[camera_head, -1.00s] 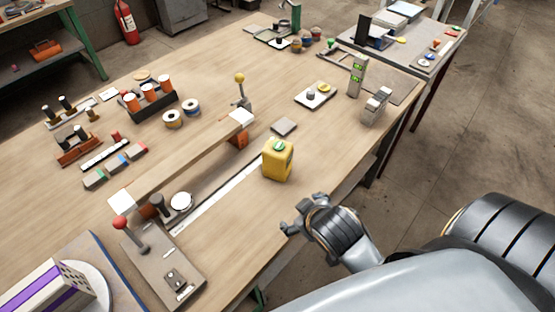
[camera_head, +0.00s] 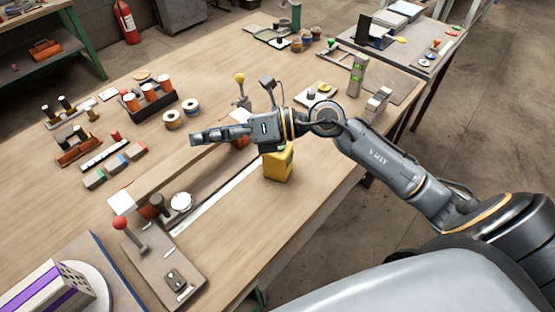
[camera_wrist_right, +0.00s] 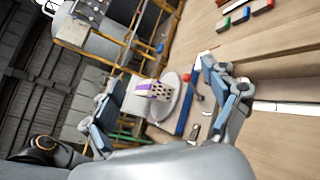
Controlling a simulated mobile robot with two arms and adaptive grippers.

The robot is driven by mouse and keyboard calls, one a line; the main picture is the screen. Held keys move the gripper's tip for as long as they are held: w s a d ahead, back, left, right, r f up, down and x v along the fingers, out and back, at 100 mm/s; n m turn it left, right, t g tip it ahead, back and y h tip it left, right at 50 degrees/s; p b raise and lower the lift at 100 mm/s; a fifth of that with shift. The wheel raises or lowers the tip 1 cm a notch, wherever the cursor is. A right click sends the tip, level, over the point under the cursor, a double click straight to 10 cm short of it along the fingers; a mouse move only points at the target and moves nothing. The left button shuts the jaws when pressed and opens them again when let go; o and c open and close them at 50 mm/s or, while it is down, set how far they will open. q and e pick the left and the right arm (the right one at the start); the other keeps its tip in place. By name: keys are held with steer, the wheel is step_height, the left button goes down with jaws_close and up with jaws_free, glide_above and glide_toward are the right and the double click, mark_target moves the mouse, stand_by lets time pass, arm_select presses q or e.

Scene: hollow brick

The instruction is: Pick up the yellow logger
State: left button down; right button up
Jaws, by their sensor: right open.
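The yellow logger (camera_head: 279,166) stands on the wooden workbench, a boxy yellow block with a green spot on top. My right forearm and wrist now cover its upper part in the head view. My right gripper (camera_head: 196,137) is raised above the bench to the left of the logger, pointing left, with nothing held. In the right wrist view its two fingers (camera_wrist_right: 170,95) are spread wide apart and empty. The logger does not show in the wrist view. My left gripper is not in view.
A red-knobbed lever plate (camera_head: 160,255) stands at the front left. Spools (camera_head: 182,113) and small parts fill the back. Bare bench lies right of the logger.

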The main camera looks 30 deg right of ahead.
steer(key=w+d+f+n+g+h, duration=0.1)
steer(key=d+f+n+g+h, duration=0.15)
steer(key=d+f+h, duration=0.3)
steer(key=h, duration=0.7)
glide_toward(281, 145)
steer(key=shift+w+a+f+n+g+y, duration=0.25)
steer(key=shift+w+a+f+g, duration=0.25)
steer(key=shift+w+f, duration=0.2)
steer(key=x, duration=0.2)
steer(key=p+x, duration=0.1)
steer(key=x, duration=0.5)
steer(key=shift+d+f+p, duration=0.1)
steer(key=shift+d+p, duration=0.2)
steer(key=shift+d, duration=0.1)
steer(key=shift+w+a+f+p, duration=0.2)
steer(key=shift+f+p, duration=0.2)
steer(key=shift+f, duration=0.1)
steer(key=p+x, duration=0.1)
steer(key=x, duration=0.2)
steer(key=shift+w+a+f, duration=0.1)
steer(key=shift+f, duration=0.25)
steer(key=shift+w+a+f, duration=0.1)
steer(key=shift+f, duration=0.25)
steer(key=shift+c, duration=0.2)
